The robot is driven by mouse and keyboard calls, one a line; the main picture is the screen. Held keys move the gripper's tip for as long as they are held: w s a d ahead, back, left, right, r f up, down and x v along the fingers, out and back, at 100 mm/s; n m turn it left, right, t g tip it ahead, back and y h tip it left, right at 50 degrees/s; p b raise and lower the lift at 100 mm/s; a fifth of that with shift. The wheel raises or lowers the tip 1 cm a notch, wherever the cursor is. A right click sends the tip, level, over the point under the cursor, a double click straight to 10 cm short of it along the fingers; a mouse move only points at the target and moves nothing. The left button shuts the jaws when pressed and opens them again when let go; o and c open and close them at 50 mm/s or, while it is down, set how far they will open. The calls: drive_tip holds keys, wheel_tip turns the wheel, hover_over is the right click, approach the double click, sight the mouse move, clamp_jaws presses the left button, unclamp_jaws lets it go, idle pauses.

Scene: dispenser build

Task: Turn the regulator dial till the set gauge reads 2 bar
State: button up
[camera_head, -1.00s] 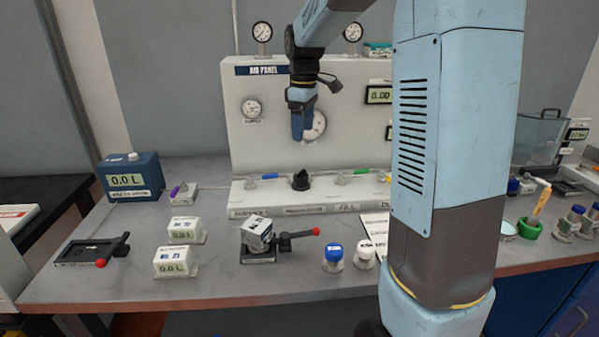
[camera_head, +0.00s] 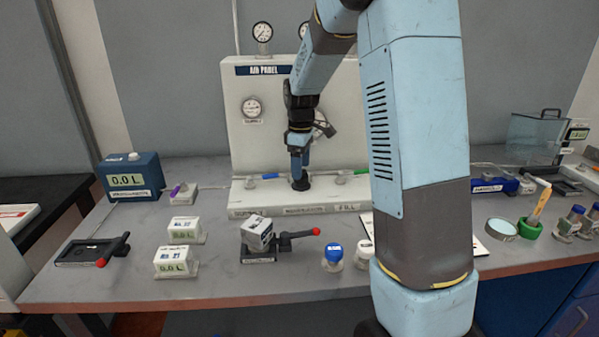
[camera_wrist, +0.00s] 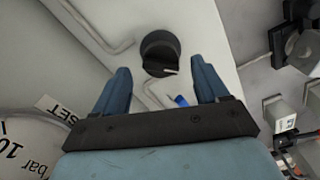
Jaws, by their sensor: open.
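The regulator dial (camera_head: 300,184) is a black knob on the white ledge at the foot of the air panel. In the wrist view the dial (camera_wrist: 160,52) has a pale pointer mark and lies just beyond and between my fingertips. My gripper (camera_head: 300,168) is open and points down over the dial; in the wrist view its blue fingers (camera_wrist: 160,72) stand apart with nothing between them. I cannot tell whether they touch the knob. The set gauge (camera_wrist: 22,152) shows partly at lower left in the wrist view, with "10" and "bar" visible; its needle cannot be read.
A blue lever (camera_head: 270,176) and a green lever (camera_head: 341,179) flank the dial on the ledge. The supply gauge (camera_head: 252,107) is on the panel at left. A clamp with a red-tipped handle (camera_head: 290,237), white boxes and a blue-capped jar (camera_head: 333,255) stand in front.

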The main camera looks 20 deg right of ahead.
drive_tip(key=shift+f, duration=1.25)
drive_tip(key=c, duration=1)
